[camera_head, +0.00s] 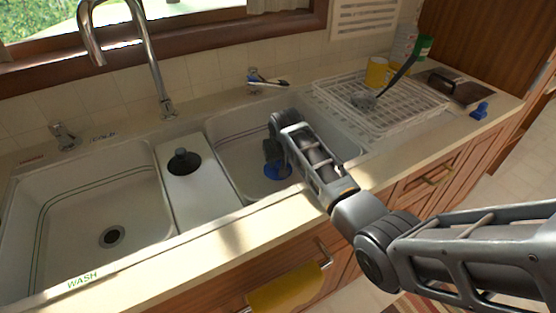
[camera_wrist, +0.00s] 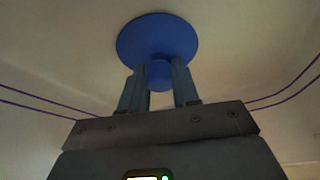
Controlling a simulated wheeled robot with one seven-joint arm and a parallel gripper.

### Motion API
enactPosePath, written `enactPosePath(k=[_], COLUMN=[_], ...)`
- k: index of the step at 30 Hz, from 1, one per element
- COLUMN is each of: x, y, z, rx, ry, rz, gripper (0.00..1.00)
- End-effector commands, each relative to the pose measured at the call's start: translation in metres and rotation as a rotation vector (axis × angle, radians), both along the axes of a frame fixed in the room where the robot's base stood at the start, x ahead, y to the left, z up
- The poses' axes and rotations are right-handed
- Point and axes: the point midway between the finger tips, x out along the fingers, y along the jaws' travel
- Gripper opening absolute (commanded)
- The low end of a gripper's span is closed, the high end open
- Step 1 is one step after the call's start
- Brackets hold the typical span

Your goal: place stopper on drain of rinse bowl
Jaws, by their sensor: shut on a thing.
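The blue stopper (camera_head: 278,170) is a flat round disc with a knob, low inside the rinse bowl (camera_head: 232,153), the right-hand basin. It also shows in the wrist view (camera_wrist: 155,36). My gripper (camera_wrist: 159,78) reaches down into this bowl and is shut on the stopper's knob, with the disc beyond the fingertips. The rinse bowl's drain is not visible; the stopper and my gripper cover part of the bowl floor. I cannot tell whether the disc touches the floor or sits over the drain.
The left basin (camera_head: 62,222), marked WASH, has an open drain (camera_head: 112,236). A black stopper (camera_head: 184,162) stands on the white divider (camera_head: 172,205). The faucet (camera_head: 160,80) rises behind. A white dish rack (camera_head: 350,112) stands right of the rinse bowl. A yellow towel (camera_head: 287,287) hangs in front.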

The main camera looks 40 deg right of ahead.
Motion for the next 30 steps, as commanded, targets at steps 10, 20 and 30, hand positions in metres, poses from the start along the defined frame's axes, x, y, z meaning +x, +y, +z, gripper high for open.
enactPosePath(k=[10, 20, 30], x=[0.0, 0.0, -0.015], y=[0.0, 0.0, 0.01], z=[-0.002, 0.002, 0.045], rx=[0.0, -0.001, -0.002], ry=[0.0, -0.001, -0.004], rz=[0.0, 0.0, 0.001], gripper=[0.52, 0.56, 0.56])
